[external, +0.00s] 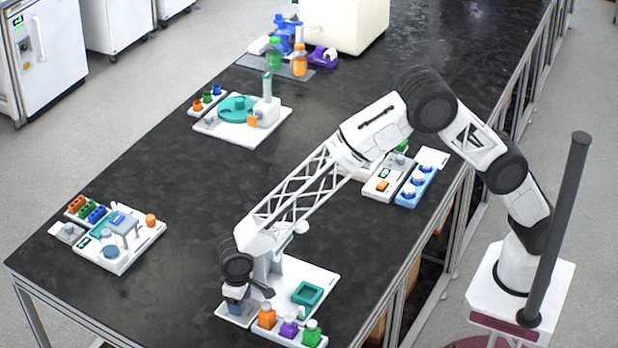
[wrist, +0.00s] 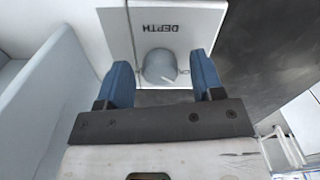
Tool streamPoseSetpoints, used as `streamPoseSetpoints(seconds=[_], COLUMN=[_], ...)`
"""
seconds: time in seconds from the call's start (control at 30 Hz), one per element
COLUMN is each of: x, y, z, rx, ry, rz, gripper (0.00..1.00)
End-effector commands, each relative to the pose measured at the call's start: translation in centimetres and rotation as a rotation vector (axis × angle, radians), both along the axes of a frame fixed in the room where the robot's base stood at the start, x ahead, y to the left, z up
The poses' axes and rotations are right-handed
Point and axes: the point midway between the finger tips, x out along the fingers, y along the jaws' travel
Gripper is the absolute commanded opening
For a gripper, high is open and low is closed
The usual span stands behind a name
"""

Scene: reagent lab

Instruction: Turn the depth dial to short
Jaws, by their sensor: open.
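The depth dial (wrist: 160,66) is a round grey knob on a white panel (wrist: 190,20) marked DEPTH, whose lettering appears upside down in the wrist view. A light pointer mark shows on the knob's lower right side. My gripper (wrist: 163,78) is open, with one blue finger on each side of the knob; I cannot tell whether either finger touches it. In the external view my gripper (external: 238,292) is low over the near station, and the dial is hidden there. The panel's position labels are hidden or too small to read.
The near station's white base holds a teal square frame (external: 308,293), with orange (external: 267,317), purple (external: 289,328) and green (external: 312,333) bottles beside my gripper. Another station (external: 115,238) stands at left. The black bench (external: 190,260) between them is clear.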

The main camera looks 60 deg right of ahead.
Motion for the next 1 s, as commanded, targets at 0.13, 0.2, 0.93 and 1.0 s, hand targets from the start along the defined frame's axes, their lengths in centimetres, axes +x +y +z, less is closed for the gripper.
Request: streamPoseSetpoints(seconds=[0.13,0.2,0.93,1.0], x=[0.00,-0.01,-0.01,-0.01], y=[-0.01,-0.01,0.00,0.00], z=[0.01,0.01,0.05,0.01], rx=[0.000,0.000,0.000,-0.001], ry=[0.000,0.000,0.000,0.001], rz=[0.000,0.000,-0.078,-0.113], gripper=[0.61,0.52,0.12,0.12])
